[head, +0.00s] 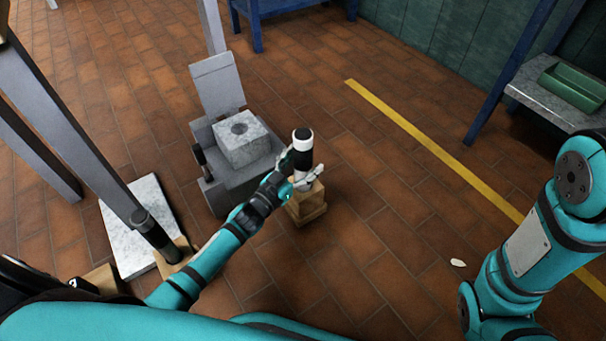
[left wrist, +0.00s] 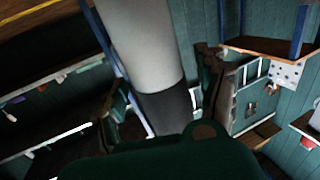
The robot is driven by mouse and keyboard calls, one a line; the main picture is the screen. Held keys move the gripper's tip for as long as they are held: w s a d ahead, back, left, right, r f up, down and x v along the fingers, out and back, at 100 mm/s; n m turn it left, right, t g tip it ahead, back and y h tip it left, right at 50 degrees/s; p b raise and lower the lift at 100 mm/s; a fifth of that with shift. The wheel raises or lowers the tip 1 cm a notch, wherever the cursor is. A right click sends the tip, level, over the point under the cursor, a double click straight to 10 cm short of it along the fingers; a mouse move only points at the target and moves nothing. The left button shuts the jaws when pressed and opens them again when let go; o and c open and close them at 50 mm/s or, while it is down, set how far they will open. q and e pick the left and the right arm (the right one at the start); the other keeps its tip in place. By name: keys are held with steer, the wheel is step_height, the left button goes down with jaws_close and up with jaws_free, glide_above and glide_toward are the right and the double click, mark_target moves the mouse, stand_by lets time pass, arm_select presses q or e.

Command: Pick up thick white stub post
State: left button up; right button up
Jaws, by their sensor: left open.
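The thick white stub post (head: 302,146), with a black top and a black lower part, stands upright over a wooden block (head: 307,207). My left gripper (head: 303,173) is at the lower part of the post, with its fingers open on either side. In the left wrist view, the post (left wrist: 150,45) runs down between the two open fingers of the left gripper (left wrist: 163,95), its black band low between them. Whether either finger touches it I cannot tell. The post's foot is partly hidden by the gripper. My right arm shows at the right, but its gripper is out of view.
A grey stand with a stone block (head: 242,140) is just left of the post. A pale slab (head: 128,222) lies farther left. A dark-tipped grey post (head: 150,232) is near it. A bench with a green tray (head: 575,88) is at right. Tiled floor right of the post is mostly clear.

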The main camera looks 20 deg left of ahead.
arm_select(q)
steer(key=shift+c, duration=0.4)
jaws_close()
steer(key=shift+r, duration=0.1)
steer(key=shift+r, duration=0.1)
